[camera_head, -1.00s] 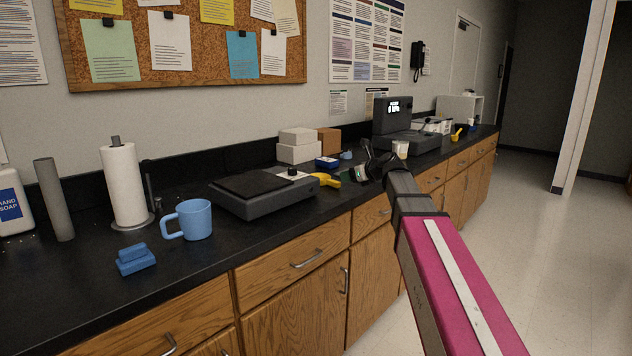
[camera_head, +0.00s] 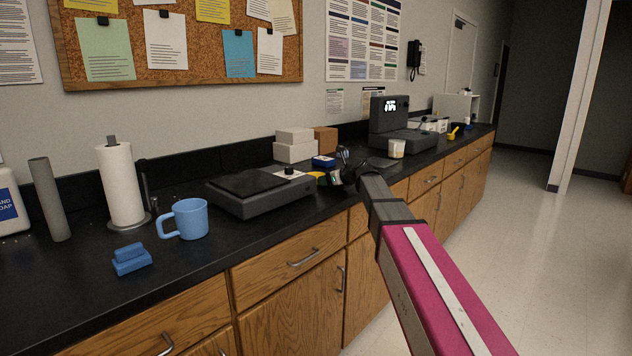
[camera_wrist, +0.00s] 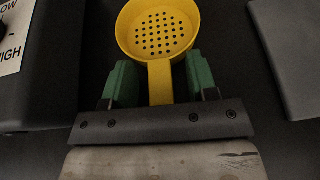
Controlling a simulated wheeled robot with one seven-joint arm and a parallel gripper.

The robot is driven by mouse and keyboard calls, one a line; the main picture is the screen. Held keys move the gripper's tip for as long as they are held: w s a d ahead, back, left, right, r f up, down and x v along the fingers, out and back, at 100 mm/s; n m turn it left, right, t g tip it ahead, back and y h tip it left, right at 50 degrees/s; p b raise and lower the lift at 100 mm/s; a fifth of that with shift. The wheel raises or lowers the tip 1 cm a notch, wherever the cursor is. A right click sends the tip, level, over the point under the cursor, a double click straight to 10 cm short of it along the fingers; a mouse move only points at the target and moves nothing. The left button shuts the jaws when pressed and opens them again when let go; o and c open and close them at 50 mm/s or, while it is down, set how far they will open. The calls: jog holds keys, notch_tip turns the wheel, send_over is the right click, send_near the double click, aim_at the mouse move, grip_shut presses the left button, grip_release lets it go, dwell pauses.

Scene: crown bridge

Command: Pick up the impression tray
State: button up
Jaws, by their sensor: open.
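The impression tray (camera_wrist: 158,33) is yellow, with a round perforated bowl and a straight handle, and lies on the black counter in the wrist view. My gripper (camera_wrist: 161,78) is open, with one green finger on each side of the handle, just below the bowl. I cannot tell whether either finger touches it. In the head view, a small yellow part of the tray (camera_head: 321,177) shows beside the grey scale, and my gripper (camera_head: 338,178) hides the rest.
A blue-and-white box (camera_head: 324,162) and pale boxes (camera_head: 295,150) are behind. A white cup (camera_head: 397,148) and a dark machine (camera_head: 390,122) stand to the right. A blue mug (camera_head: 190,219) is at the left.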

grip_shut()
jog(key=shift+r, duration=0.15)
